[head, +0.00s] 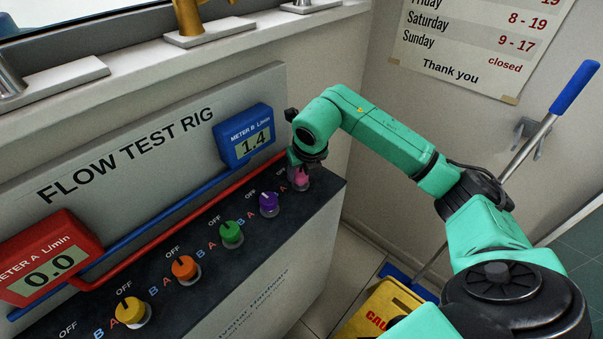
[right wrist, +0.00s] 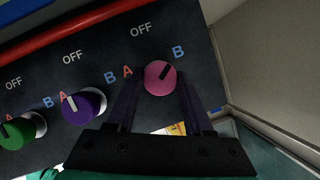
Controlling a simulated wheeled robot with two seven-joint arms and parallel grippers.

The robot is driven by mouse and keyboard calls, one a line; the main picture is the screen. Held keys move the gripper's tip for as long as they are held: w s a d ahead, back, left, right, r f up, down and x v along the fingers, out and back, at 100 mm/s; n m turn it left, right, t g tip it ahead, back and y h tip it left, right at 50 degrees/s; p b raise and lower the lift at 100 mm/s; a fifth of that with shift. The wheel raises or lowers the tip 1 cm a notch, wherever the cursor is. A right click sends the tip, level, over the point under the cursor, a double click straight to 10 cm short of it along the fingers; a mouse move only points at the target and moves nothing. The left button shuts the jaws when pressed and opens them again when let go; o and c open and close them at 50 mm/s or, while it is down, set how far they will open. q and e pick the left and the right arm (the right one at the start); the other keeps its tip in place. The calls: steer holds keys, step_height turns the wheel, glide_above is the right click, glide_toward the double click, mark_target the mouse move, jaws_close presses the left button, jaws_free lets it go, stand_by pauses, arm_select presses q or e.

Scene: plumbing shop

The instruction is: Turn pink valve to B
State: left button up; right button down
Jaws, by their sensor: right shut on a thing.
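The pink valve (head: 302,179) is the rightmost knob on the dark top of the flow test rig. In the right wrist view the pink valve (right wrist: 160,78) has a dark pointer line aimed up and right, toward the blue letter B (right wrist: 178,51). OFF is above it and the red A is to its left. My right gripper (head: 299,165) reaches down onto the valve. In the right wrist view its two dark fingers (right wrist: 160,88) are shut on the knob, one on each side. My left gripper is not in view.
Purple (head: 269,204), green (head: 231,234), orange (head: 185,269) and yellow (head: 130,311) valves line the rig to the left. Meter B (head: 246,137) reads 1.4; meter A (head: 50,262) reads 0.0. A blue-handled mop (head: 520,145) and yellow caution bucket (head: 385,312) stand right.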

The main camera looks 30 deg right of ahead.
steer(key=shift+w+r+m+h, duration=0.1)
steer(key=shift+m+h, duration=0.3)
steer(key=shift+m, duration=0.4)
steer(key=shift+c, duration=1.4)
jaws_free()
steer(key=v, duration=1.4)
steer(key=shift+r+b, duration=0.25)
steer(key=shift+b, duration=0.2)
